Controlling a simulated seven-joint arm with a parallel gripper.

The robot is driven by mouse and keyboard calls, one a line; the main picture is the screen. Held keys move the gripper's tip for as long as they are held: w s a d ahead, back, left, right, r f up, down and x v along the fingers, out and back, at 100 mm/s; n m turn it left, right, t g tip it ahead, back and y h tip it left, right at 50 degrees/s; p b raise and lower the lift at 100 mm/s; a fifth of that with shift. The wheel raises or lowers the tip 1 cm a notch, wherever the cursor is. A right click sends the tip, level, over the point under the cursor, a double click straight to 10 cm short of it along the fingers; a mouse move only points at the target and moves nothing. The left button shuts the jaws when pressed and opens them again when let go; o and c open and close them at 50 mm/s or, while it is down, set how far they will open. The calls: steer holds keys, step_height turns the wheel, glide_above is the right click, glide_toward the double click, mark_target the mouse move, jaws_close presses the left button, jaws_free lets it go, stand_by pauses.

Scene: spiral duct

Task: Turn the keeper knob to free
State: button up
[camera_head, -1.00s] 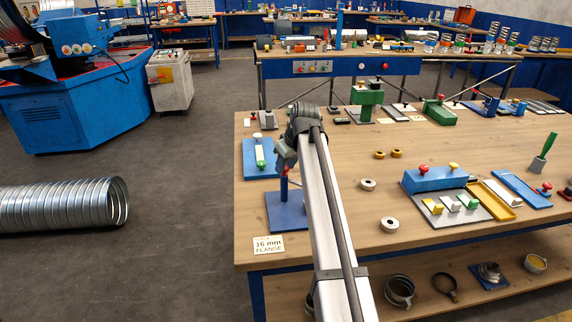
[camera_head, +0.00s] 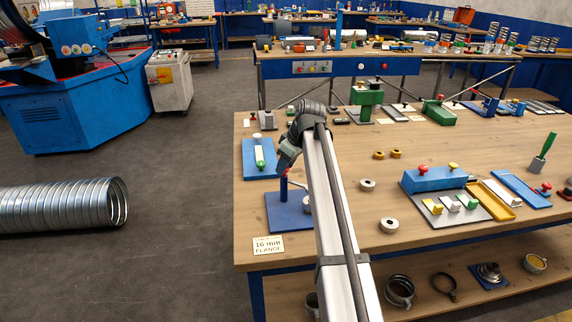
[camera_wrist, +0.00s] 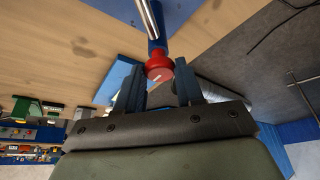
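A red knob (camera_wrist: 159,67) sits on a blue post with a silver rod in the wrist view. In the head view the red knob (camera_head: 286,173) tops the short post on a blue base plate (camera_head: 289,213) at the bench's left edge. I take it for the keeper knob. My gripper (camera_wrist: 160,82) is open, with one dark blue finger on each side of the knob near the fingertips. Gaps show between knob and fingers, so I see no grip. In the head view my gripper (camera_head: 286,162) is just above the knob and partly hidden by my wrist.
A blue plate with a green-and-white piece (camera_head: 260,156) lies just behind. A metal ring (camera_head: 307,204) is close beside my forearm. A 16 mm flange card (camera_head: 268,246) lies at the front left corner.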

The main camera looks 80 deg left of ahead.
steer(key=o, duration=0.4)
steer(key=v, duration=1.3)
steer(key=shift+d+r, duration=0.1)
steer(key=shift+r, duration=0.3)
